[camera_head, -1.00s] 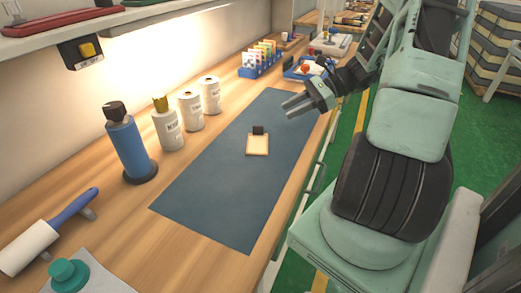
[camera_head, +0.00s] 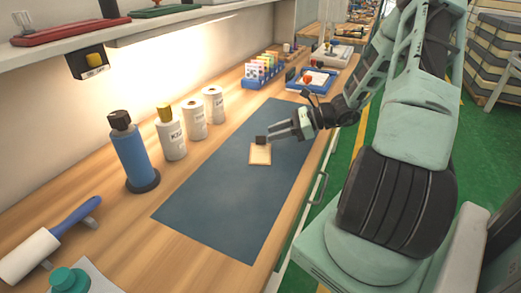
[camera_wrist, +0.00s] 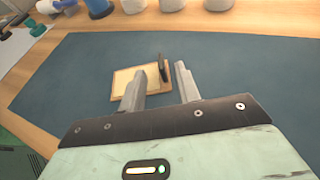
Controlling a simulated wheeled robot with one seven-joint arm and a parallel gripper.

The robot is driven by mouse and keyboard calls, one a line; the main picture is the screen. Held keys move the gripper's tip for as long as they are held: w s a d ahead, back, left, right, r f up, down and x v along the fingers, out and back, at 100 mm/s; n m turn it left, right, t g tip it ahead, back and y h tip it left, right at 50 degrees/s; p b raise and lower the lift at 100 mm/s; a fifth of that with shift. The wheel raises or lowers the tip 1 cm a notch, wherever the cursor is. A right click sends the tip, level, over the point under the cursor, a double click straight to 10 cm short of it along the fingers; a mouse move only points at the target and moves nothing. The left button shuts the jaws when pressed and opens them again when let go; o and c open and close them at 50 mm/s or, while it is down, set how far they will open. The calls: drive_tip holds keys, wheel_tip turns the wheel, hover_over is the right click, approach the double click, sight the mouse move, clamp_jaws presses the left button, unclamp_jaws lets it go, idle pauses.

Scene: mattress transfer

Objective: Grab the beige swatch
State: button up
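The beige swatch (camera_head: 260,153) lies flat on the dark blue-grey mat (camera_head: 215,205), with a small black block (camera_head: 261,140) at its far edge. In the wrist view the swatch (camera_wrist: 128,84) is partly hidden behind one finger, and the black piece (camera_wrist: 164,70) stands upright at its edge. My gripper (camera_head: 272,132) is open, with its fingertips close to the black block in the head view. In the wrist view the black piece shows between the two fingers (camera_wrist: 163,72). I cannot tell whether either finger touches it.
A blue bottle (camera_head: 130,152) and several white rolls and cans (camera_head: 171,135) stand left of the mat. A lint roller (camera_head: 40,245) lies at front left. A rack of coloured cards (camera_head: 263,70) and a blue tray (camera_head: 312,82) stand at the back. The front of the mat is clear.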

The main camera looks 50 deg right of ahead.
sight(265, 136)
drive_tip(key=shift+p+x, duration=0.3)
drive_tip(key=shift+x, duration=2.45)
drive_tip(key=shift+d, duration=0.1)
clamp_jaws()
